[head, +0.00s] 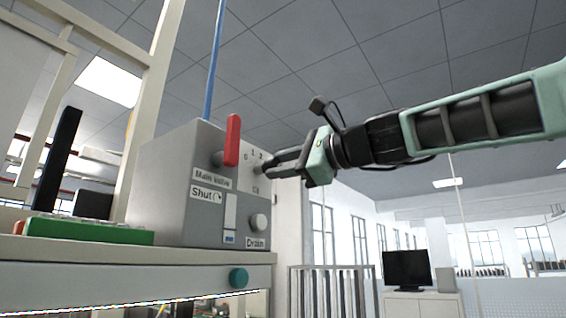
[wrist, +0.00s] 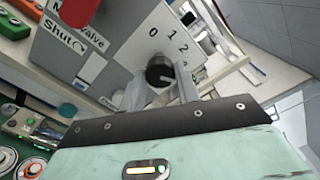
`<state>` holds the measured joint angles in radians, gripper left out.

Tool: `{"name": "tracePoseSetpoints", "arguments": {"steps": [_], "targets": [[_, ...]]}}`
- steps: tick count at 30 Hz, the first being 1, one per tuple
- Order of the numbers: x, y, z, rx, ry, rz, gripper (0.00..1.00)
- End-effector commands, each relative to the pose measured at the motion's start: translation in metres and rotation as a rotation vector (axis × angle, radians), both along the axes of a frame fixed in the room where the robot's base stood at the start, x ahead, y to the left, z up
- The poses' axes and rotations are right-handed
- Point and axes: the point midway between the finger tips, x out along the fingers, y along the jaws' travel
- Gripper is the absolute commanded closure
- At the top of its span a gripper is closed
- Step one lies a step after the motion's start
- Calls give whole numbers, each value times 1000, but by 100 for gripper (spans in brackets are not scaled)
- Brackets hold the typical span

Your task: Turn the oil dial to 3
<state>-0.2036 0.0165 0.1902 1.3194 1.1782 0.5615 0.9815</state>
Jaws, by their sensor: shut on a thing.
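The oil dial (wrist: 159,68) is a small dark round knob on the grey control box (head: 160,190). Numbers 0, 1 and 2 show around it in the wrist view, with a further mark partly hidden. A pale line on the dial points to the right and slightly down in that view; which number it meets I cannot tell. My gripper (head: 269,166) reaches in from the right and is shut on the dial, a finger on either side. In the head view the fingers hide most of the dial.
A red main valve lever (head: 233,140) stands up close left of my gripper. A pale drain knob (head: 257,222) is below. A blue cable (head: 213,60) rises from the box top. The space to the right is open.

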Motion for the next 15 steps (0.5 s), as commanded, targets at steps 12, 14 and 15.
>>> {"name": "tracePoseSetpoints", "arguments": {"steps": [12, 14, 15], "targets": [[1, 0, -1, 5, 9, -1, 91], [1, 0, -1, 5, 9, -1, 65], [1, 0, -1, 5, 9, -1, 54]]}}
